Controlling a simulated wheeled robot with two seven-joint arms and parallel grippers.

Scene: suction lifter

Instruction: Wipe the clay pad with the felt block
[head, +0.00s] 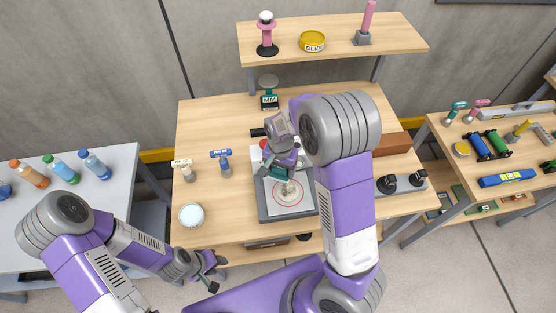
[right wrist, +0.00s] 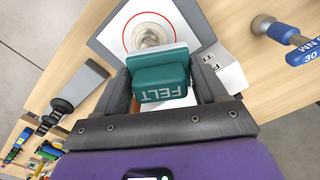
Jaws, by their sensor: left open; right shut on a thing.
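The clay pad (head: 300,208) is a white plate in a grey frame on the middle table, with a red circle and a grey-brown smear inside it. It also shows at the top of the right wrist view (right wrist: 123,22). The felt block (right wrist: 160,82) is teal, marked FELT, with a pale layer on its far side. My right gripper (right wrist: 163,88) is shut on it, over the pad's far part in the head view. The block's pale side is close to the smear; I cannot tell whether they touch. My left gripper (head: 212,272) is open and empty near the table's front edge.
A blue-headed tool (head: 221,160), a white-headed tool (head: 184,170) and a white round dish (head: 191,215) stand left of the pad. Black knobs (head: 388,184) and a brown block (head: 390,145) are at right. A shelf (head: 340,48) stands behind.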

